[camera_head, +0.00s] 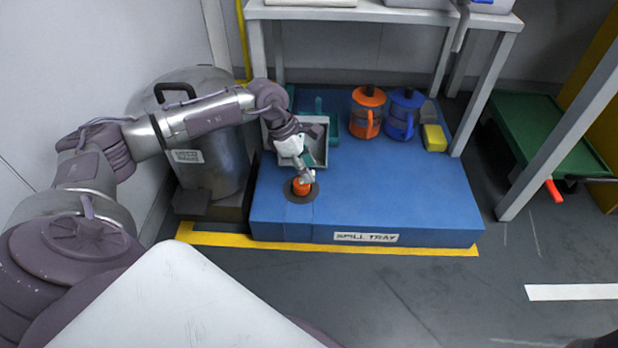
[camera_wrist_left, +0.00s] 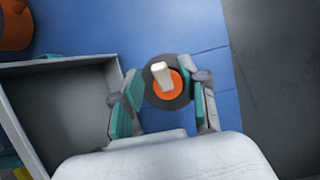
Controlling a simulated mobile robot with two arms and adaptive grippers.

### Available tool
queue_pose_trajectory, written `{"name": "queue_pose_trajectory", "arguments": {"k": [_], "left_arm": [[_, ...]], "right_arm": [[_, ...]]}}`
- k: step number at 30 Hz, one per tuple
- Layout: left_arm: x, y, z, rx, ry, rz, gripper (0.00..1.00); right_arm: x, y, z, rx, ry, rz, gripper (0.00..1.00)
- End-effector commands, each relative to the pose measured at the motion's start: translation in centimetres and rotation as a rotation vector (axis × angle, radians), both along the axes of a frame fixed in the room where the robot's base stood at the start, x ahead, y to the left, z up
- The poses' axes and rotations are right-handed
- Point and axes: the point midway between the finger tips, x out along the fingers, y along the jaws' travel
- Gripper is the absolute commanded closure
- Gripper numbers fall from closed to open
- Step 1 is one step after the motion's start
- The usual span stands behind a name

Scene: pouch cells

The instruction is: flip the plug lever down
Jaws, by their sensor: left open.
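The plug (camera_head: 302,187) is an orange round piece on a dark disc in the blue spill tray, near its front left. In the left wrist view the orange plug (camera_wrist_left: 172,90) carries a pale lever (camera_wrist_left: 161,73); it seems to stand up, though its exact tilt is hard to tell. My left gripper (camera_head: 305,175) is just above the plug, pointing down. In the left wrist view its two teal-padded fingers (camera_wrist_left: 163,92) are apart, one on each side of the plug and lever, with no clear contact. My right gripper is not in view.
The blue tray (camera_head: 420,205) has free room right of the plug. A grey bin (camera_head: 318,158) stands close behind my left gripper. Orange (camera_head: 366,112) and blue (camera_head: 402,115) jugs and a yellow block (camera_head: 434,138) stand farther back. A metal drum (camera_head: 215,150) is at left.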

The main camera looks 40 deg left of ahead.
Motion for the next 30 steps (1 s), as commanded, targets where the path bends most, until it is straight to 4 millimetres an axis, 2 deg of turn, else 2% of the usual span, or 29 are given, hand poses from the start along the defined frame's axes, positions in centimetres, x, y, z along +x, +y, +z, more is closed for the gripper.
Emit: {"name": "queue_pose_trajectory", "arguments": {"k": [3,13,14,21,30], "left_arm": [[0.19,-0.30,-1.01,0.000,0.000,0.000,0.56],[0.26,-0.41,-1.09,0.000,0.000,0.000,0.56],[0.26,-0.41,-1.09,0.000,0.000,0.000,0.60],[0.25,-0.40,-1.09,0.000,0.000,0.001,1.00],[0.31,-0.49,-0.94,0.010,0.006,0.000,1.00]], "right_arm": [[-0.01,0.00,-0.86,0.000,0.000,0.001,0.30],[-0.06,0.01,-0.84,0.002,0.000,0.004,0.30],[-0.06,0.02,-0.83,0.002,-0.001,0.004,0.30],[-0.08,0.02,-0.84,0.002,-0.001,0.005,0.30],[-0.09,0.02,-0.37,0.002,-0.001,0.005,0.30]]}}
